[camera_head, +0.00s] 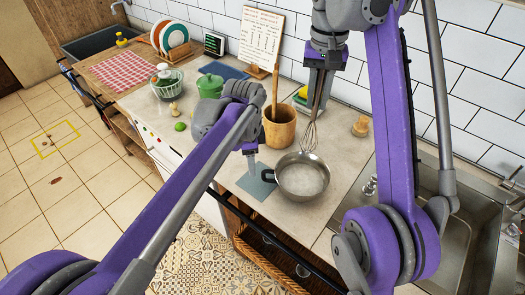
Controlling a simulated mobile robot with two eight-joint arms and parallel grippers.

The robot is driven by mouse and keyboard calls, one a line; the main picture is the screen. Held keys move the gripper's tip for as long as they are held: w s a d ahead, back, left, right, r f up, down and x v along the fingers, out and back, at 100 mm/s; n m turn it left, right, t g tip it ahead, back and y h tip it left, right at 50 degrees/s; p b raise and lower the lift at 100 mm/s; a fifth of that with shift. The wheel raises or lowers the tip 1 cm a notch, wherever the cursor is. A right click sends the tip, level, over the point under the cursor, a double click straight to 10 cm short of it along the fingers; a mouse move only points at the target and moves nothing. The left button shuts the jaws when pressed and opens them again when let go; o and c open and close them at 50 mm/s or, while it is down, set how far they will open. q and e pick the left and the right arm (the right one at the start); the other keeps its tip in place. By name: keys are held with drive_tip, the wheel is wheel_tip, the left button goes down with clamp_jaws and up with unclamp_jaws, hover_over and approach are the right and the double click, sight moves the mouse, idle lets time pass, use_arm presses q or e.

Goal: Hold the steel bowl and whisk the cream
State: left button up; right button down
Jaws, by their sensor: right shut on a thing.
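The steel bowl (321,165) stands on the counter in the middle right, with a dark handle (268,175) on its left side. Its inside looks pale grey; I cannot clearly tell cream from bare metal. My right gripper (318,88) points down above the bowl's far side and is shut on the whisk (311,135). The whisk's wires hang down to about the bowl's back rim in the picture; contact is unclear. My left gripper (251,167) points down just left of the bowl, close to the handle. Its fingers are small and partly hidden, so its opening is unclear.
A wooden pot (279,129) with a utensil stands behind the bowl. A sink (470,235) lies to the right. A flat blue-grey mat (256,188) lies left of the bowl.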

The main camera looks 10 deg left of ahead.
sight(262, 177)
use_arm(q)
drive_tip(key=w+m, duration=0.1)
drive_tip(key=w+d+m, duration=0.1)
drive_tip(key=w+d, duration=0.1)
drive_tip(key=shift+w+d+f+m+g, duration=0.25)
drive_tip(key=shift+m+g, duration=0.15)
drive_tip(key=shift+w+d+f, duration=0.15)
drive_tip(key=shift+d+f, duration=0.05)
drive_tip(key=shift+f, duration=0.1)
wheel_tip(262, 177, down, 12)
drive_tip(key=shift+r, duration=0.25)
clamp_jaws()
idle(0.8)
drive_tip(key=c, duration=0.7)
unclamp_jaws()
clamp_jaws()
